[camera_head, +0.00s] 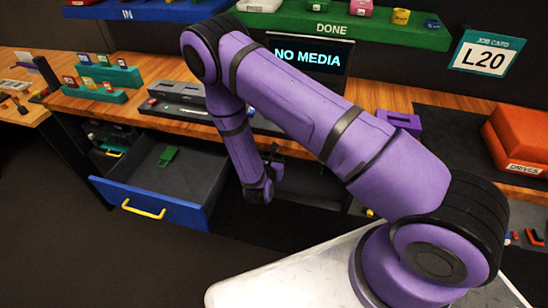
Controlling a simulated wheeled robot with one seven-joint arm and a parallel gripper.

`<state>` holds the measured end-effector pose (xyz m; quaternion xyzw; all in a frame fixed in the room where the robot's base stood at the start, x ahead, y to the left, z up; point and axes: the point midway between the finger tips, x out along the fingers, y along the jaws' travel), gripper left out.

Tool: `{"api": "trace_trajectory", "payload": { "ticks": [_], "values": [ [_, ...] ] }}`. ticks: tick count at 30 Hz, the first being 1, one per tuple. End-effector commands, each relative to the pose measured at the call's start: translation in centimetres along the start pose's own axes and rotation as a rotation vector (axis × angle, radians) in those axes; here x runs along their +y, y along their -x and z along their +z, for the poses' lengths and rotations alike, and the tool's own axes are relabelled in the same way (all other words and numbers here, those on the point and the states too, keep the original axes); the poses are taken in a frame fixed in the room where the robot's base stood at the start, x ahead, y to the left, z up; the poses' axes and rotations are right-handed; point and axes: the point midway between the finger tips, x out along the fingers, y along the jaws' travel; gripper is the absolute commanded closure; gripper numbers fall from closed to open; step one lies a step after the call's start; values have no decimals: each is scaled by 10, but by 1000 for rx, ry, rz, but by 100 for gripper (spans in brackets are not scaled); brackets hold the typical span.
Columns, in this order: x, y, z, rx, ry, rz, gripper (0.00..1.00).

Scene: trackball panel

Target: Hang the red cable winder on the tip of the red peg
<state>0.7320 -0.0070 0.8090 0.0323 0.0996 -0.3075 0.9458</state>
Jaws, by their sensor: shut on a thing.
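My gripper (273,158) is small and dark at the end of my purple arm, just in front of the workbench's front edge and to the right of the open drawer. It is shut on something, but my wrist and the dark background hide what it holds. I cannot make out the red cable winder in this view. I cannot make out the red peg either.
A blue-fronted drawer (170,207) stands open at the left with a green piece (168,156) inside. A green shelf (380,32) hangs above.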

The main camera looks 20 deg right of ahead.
Motion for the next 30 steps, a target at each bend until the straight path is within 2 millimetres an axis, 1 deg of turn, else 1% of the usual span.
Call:
{"api": "trace_trajectory", "payload": {
  "ticks": [6, 7, 10, 18, 21, 23, 26, 30],
  "values": [
    [0, 0, 0, 0, 0, 0, 82],
    [0, 0, 0, 0, 0, 0, 51],
    [0, 0, 0, 0, 0, 0, 28],
    [0, 0, 0, 0, 0, 0, 28],
    [0, 5, 0, 0, 0, 1, 28],
    [1, 11, 0, 1, 0, 2, 28],
    [1, 27, 0, 2, 1, 3, 28],
    [1, 54, 0, 1, 2, 4, 28]
  ]
}}
